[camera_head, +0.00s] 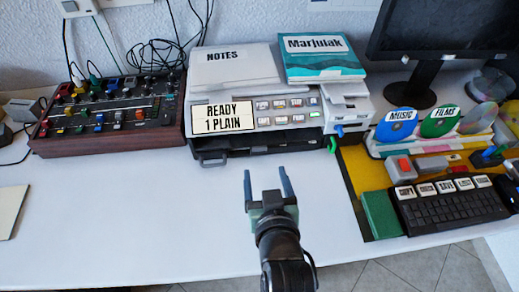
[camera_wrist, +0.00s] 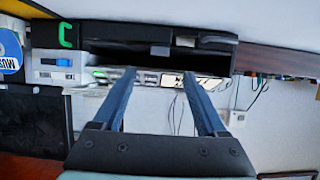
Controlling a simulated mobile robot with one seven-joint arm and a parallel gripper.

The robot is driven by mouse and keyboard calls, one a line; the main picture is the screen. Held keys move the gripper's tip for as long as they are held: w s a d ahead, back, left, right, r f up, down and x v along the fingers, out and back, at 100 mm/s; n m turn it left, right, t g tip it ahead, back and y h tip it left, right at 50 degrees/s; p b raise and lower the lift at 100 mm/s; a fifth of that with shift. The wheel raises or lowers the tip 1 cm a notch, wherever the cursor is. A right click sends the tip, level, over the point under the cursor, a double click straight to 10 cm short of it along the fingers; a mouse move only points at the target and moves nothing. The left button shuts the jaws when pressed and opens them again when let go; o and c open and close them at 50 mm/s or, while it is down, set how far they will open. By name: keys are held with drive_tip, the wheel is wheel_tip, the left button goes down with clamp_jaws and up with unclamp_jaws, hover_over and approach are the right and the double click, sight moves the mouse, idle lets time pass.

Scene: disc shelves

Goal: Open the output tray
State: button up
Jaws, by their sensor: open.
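The printer (camera_head: 236,80) is a light grey machine at the back of the white desk. Its display label (camera_head: 223,117) reads "READY 1 PLAIN". The dark output tray front (camera_head: 265,143) runs low along the printer, with a black handle (camera_head: 213,158) jutting out at its left end. In the wrist view, which is upside down, the dark tray front (camera_wrist: 130,45) lies across the top and its handle (camera_wrist: 218,40) is at the right. My gripper (camera_head: 265,178) is open and empty, in front of the tray and right of the handle, touching neither. Its two fingers (camera_wrist: 158,85) point towards the printer.
A mixer (camera_head: 108,115) with cables stands left of the printer. A small white unit (camera_head: 346,108) with a blue switch stands right of it. Further right are a yellow mat (camera_head: 362,172), a keyboard (camera_head: 455,208), discs and a monitor. The desk in front of the printer is clear.

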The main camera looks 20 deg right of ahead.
sight(260, 148)
drive_tip(key=b+x, duration=0.1)
drive_tip(key=x, duration=0.8)
drive_tip(key=shift+w+d, duration=0.1)
drive_tip(key=shift+w, duration=0.1)
clamp_jaws()
idle(1.1)
